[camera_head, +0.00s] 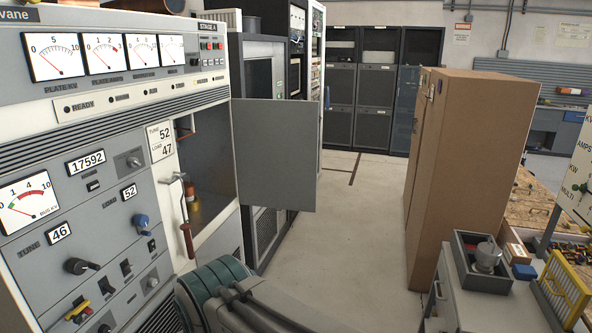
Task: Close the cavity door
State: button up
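The cavity door (275,155) is a flat grey panel on the transmitter cabinet (85,130). It stands wide open, swung out to the right of the cavity opening (208,140) and reaching over the aisle. Inside the cavity, a small orange-brown cylinder shows low down, with other parts near the top. A rod with a red-brown handle (187,238) hangs at the left side of the opening. A teal ribbed part and grey links at the bottom centre look like my arm. No gripper fingers show.
A grey cart (465,290) with a tray and metal cup is at lower right, near a yellow rack (565,288). The floor (345,240) between cabinet and boxes is clear. Dark racks (375,95) stand behind.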

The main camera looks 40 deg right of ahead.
aim_at(276, 142)
jog(key=k, duration=0.4)
jog(key=z, duration=1.7)
jog(key=i, duration=5.4)
jog(key=u, duration=3.6)
